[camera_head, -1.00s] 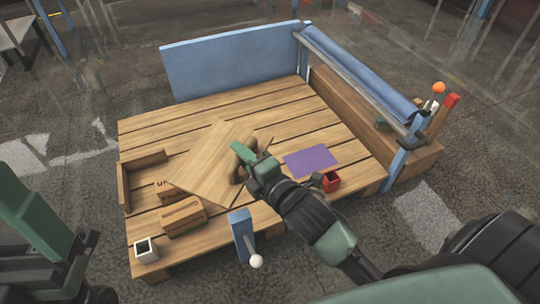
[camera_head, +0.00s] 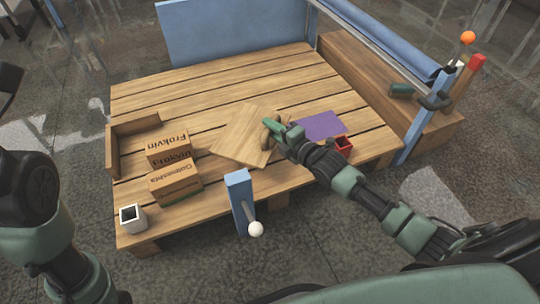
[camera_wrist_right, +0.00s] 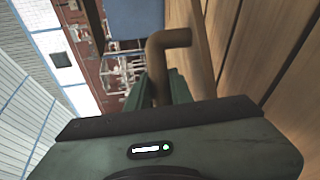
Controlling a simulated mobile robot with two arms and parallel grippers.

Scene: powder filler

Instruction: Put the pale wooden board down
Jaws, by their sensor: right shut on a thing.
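The pale wooden board (camera_head: 240,136) is over the slatted deck (camera_head: 215,85), near its middle, and looks almost flat. I cannot tell whether its underside touches the slats. My right gripper (camera_head: 276,131) is shut on the brown handle at the board's right edge. In the right wrist view the bent brown handle (camera_wrist_right: 168,42) rises from between the fingers, with wooden planks to its right. My left arm shows at the lower left, but its gripper is out of view.
Lettered cardboard boxes (camera_head: 175,183) and an L-shaped wooden edge (camera_head: 135,130) lie left of the board. A white cup (camera_head: 132,219) stands at the front left corner. A blue post (camera_head: 239,200) with a white knob is in front. A purple mat (camera_head: 318,125) and red box (camera_head: 343,146) lie right.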

